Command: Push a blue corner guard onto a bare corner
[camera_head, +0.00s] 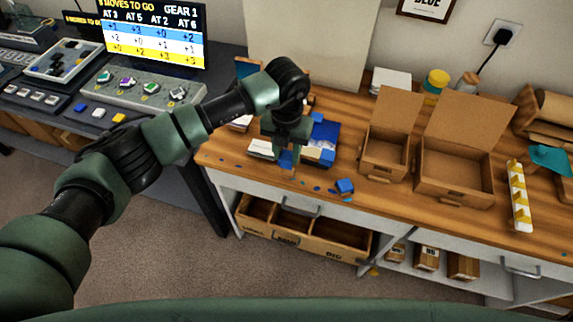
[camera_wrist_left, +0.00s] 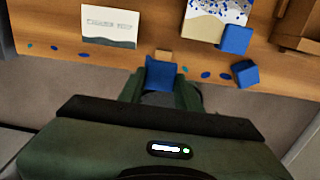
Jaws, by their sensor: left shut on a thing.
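My left gripper (camera_head: 287,160) is shut on a blue corner guard (camera_wrist_left: 161,74), held between its green fingers near the bench's front edge. A blue-speckled resin panel (camera_wrist_left: 207,27) lies on the bench, ahead and to the right in the left wrist view. One blue guard (camera_wrist_left: 236,39) sits at its near right corner; its near left corner looks bare. In the head view the arm partly hides the panel, and a blue guard (camera_head: 327,158) shows at its corner. Another blue guard (camera_wrist_left: 245,73) lies loose on the wood, also seen in the head view (camera_head: 345,186). My right gripper is not in view.
A white card (camera_wrist_left: 110,25) lies left of the panel. Blue drops (camera_head: 318,189) dot the bench front. Two open cardboard boxes (camera_head: 385,155) (camera_head: 455,175) stand to the right. An open drawer (camera_head: 300,230) juts out below the bench. A small tan block (camera_wrist_left: 163,56) is just beyond the held guard.

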